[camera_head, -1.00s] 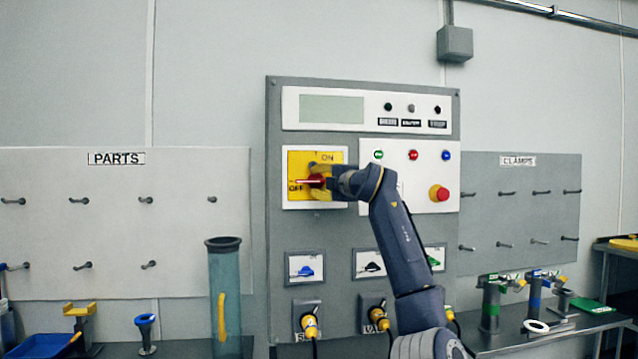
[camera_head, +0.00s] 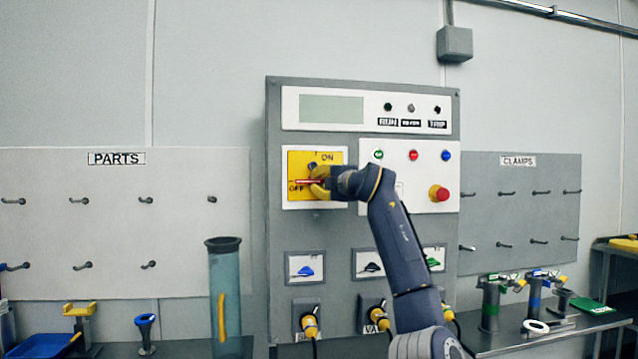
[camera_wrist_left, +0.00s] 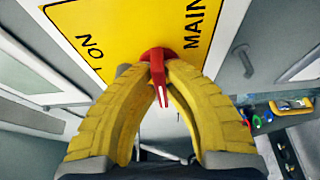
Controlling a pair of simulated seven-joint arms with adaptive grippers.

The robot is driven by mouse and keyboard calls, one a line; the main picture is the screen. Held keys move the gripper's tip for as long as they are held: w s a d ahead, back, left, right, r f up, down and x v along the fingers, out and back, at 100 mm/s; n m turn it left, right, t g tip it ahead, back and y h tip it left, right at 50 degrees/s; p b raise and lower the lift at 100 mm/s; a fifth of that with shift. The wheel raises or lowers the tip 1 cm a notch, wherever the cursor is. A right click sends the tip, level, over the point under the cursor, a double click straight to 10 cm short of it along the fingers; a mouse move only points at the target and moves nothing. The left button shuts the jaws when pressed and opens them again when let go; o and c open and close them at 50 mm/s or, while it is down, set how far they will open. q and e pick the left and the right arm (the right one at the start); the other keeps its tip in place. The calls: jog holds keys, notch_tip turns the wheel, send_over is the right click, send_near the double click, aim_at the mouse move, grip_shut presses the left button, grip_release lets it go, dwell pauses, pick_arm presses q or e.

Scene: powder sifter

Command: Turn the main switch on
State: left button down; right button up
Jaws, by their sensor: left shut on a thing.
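The main switch is a red handle (camera_head: 305,181) on a yellow plate (camera_head: 296,160) marked ON at the top and OFF at the left. The handle lies level, its pointer toward OFF. My left gripper (camera_head: 318,181) reaches it from the right, its yellow fingers shut on the red handle. In the left wrist view the fingertips (camera_wrist_left: 156,68) meet on either side of the handle (camera_wrist_left: 157,62), below the yellow plate (camera_wrist_left: 135,30). The fingers and wrist hide part of the handle and the plate's right side. My right gripper is not in view.
The grey panel (camera_head: 285,235) also carries a display (camera_head: 332,109), a red emergency button (camera_head: 438,193), small coloured buttons and lower switches. A clear tube (camera_head: 225,285) stands on the bench at left. Clamps (camera_head: 491,305) stand at right. Space before the panel's left side is free.

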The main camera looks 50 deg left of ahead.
pick_arm(q)
jog(key=m+y, duration=0.1)
jog(key=m, duration=0.2)
jog(key=shift+f+m, duration=0.1)
jog(key=shift+m, duration=0.3)
jog(key=m+t+y, duration=0.1)
jog(key=m, duration=0.2)
jog(key=m+t, duration=0.1)
jog(key=m, duration=0.2)
jog(key=shift+s+t+y, duration=0.1)
jog(key=shift+t+y, duration=0.2)
jog(key=shift+y, duration=0.1)
jog(key=m+t, duration=0.1)
jog(key=m, duration=0.2)
jog(key=m+t, duration=0.2)
jog(key=m, duration=0.1)
jog(key=shift+s+a, duration=0.1)
jog(key=shift+m+t+h, duration=0.25)
jog(key=shift+m+t, duration=0.55)
jog(key=shift+m, duration=0.85)
jog(key=shift+m+t+h, duration=0.25)
jog(key=shift+m+t, duration=0.55)
jog(key=shift+m, duration=0.85)
jog(key=c, duration=1.5)
grip_release()
jog(key=shift+f, duration=0.1)
jog(key=shift+o, duration=0.2)
